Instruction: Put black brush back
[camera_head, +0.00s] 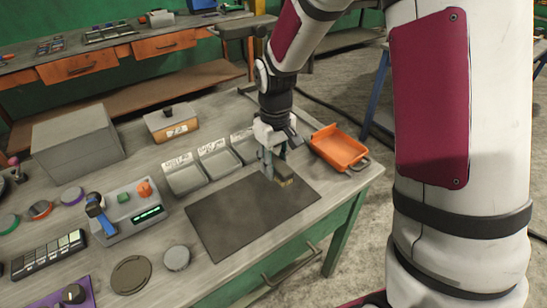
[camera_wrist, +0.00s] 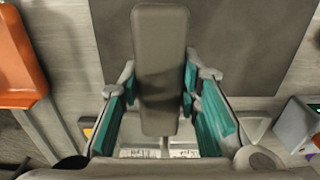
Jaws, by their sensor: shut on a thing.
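The black brush looks like a dark grey-brown block (camera_wrist: 160,62) in the wrist view, long and narrow. It lies between the teal pads of my gripper (camera_wrist: 160,105), which is shut on it. In the head view my gripper (camera_head: 272,168) points down over the right part of a dark mat (camera_head: 225,225). The brush (camera_head: 285,182) shows there at the fingertips, low over the mat, with a tan side. I cannot tell whether it touches the mat. My fingers hide part of it.
Several shallow grey trays (camera_head: 186,180) with white labels stand along the mat's far edge. An orange tray (camera_head: 340,147) is at the table's right end. A control box (camera_head: 124,212), a large grey box (camera_head: 78,140) and round discs stand to the left. The mat's left part is clear.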

